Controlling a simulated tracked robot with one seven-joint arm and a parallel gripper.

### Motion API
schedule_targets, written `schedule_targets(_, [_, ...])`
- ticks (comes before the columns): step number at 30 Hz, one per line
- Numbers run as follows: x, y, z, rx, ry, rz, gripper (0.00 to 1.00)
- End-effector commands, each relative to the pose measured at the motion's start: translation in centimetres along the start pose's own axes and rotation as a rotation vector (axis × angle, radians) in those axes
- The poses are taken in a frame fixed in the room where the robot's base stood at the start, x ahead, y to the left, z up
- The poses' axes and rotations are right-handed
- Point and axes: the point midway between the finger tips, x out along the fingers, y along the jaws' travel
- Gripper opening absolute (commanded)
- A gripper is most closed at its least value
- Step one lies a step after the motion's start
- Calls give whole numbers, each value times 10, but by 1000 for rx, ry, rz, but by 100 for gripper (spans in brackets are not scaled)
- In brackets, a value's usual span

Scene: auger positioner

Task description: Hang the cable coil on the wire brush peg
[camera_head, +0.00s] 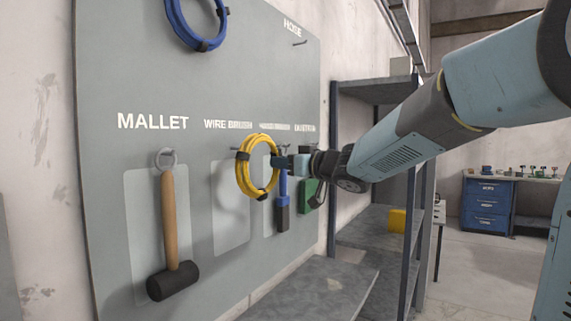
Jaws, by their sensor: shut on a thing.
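The yellow cable coil (243,172) hangs upright as a ring with dark ties, in front of the pegboard. My gripper (280,161) is shut on the right side of its ring. The WIRE BRUSH label (228,125) is on the board just above and left of the coil. A small peg (235,149) shows below that label, at the coil's upper left edge. The coil overlaps part of the pale outline (230,210) under the label. I cannot tell whether the coil is around the peg or in front of it.
A mallet (169,225) hangs to the left. A blue-handled tool (283,205) and a green tool (309,194) hang right, partly behind my gripper. A blue coil (171,15) hangs above. An empty peg (300,43) is under HOSE. A grey shelf (375,90) stands right.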

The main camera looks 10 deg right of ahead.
Motion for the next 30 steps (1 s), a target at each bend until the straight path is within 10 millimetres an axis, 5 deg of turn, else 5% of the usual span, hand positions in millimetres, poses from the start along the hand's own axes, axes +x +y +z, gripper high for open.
schedule_targets(30, [46,-9,3,0,2,-1,0])
